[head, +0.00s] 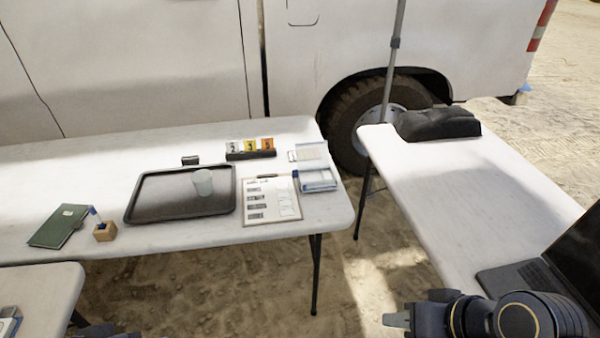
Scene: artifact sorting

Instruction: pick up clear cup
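A clear cup (203,182), whitish and see-through, stands upright on the dark tray (150,208) on the far white table. My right gripper (388,320) is at the bottom right, low and well away from the cup, pointing left. Its fingers look close together, but the view is too small to tell whether they are open or shut. Only a dark bit of my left arm shows at the bottom left edge; its gripper is not visible.
The tray lies between a green notebook (60,226) with a pen holder (105,231) and a clipboard sheet (270,203). Numbered markers (250,150) stand behind. A second table (450,190) at right holds a dark case (437,124) and a laptop (520,277). A vehicle stands behind.

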